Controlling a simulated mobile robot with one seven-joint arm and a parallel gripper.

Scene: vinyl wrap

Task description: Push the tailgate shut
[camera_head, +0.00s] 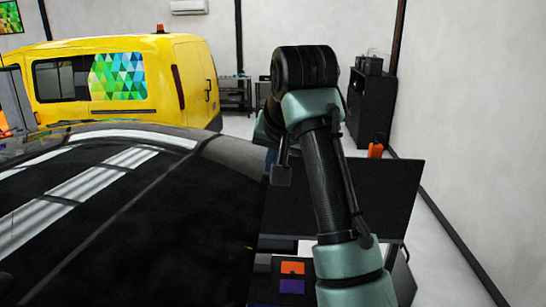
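A large glossy black car panel (130,215) fills the lower left, close to me, with striped light reflections on it. I cannot tell whether it is the tailgate or another body panel, nor whether the tailgate is open or shut. My teal and black arm rises at centre right, to the right of this panel. A small dark block on a thin rod hangs left of the arm; I cannot tell whether it belongs to my gripper. My gripper's fingertips do not show, so contact with the car cannot be seen.
A yellow van (185,85) stands behind the black car. A dark flat panel (395,195) lies behind my arm, with an orange item (375,150) at its far edge. A black cabinet (368,105) stands by the right wall. Orange and purple boxes (291,277) show low centre.

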